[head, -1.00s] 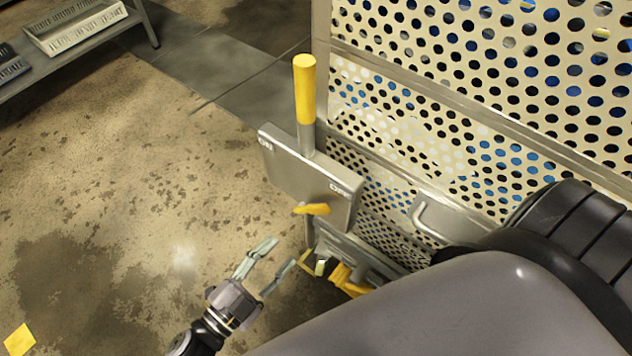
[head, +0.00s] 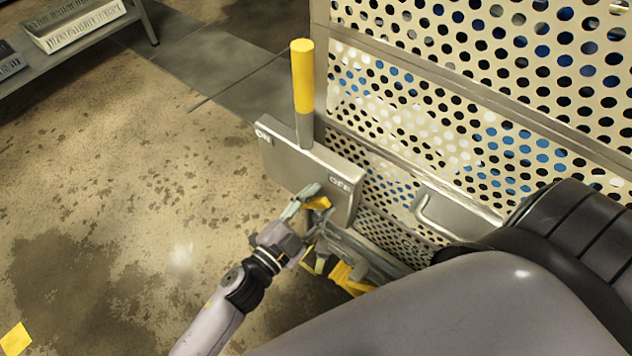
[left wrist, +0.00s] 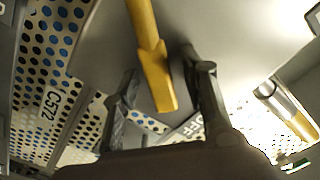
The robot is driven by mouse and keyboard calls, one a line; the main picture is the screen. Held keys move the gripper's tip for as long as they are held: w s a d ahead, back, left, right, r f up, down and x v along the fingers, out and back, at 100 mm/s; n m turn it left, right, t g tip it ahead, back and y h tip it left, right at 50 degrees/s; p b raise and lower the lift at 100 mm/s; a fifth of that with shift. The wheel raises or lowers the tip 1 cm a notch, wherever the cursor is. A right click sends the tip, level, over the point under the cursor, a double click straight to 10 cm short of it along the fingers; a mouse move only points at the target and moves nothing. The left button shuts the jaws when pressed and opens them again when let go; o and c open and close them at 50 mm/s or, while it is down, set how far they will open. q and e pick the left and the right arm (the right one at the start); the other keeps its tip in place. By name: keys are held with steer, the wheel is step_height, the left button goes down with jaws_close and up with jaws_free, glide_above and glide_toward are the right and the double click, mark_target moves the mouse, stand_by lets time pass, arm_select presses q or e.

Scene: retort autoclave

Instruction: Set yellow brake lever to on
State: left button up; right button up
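A small yellow lever (head: 319,203) sits at the lower front of a grey plate (head: 300,165), near the plate's OFF label. The ON label is at the plate's left end. My left gripper (head: 314,207) is at this lever, with its fingers open. In the left wrist view, the bent yellow lever (left wrist: 153,62) lies between the two spread fingers (left wrist: 161,70), with a gap visible on the left finger's side. Contact with the right finger cannot be told. A taller upright handle with a yellow grip (head: 303,75) stands behind the plate. My right gripper is not in view.
A perforated cream panel (head: 450,75) stands behind the plate, with a metal handle (head: 425,212) at its right. Yellow parts (head: 350,279) sit low beneath the plate. A shelf with a tray (head: 78,36) is at the far left.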

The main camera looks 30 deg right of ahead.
arm_select(q)
jaws_close()
stand_by(0.4)
stand_by(0.4)
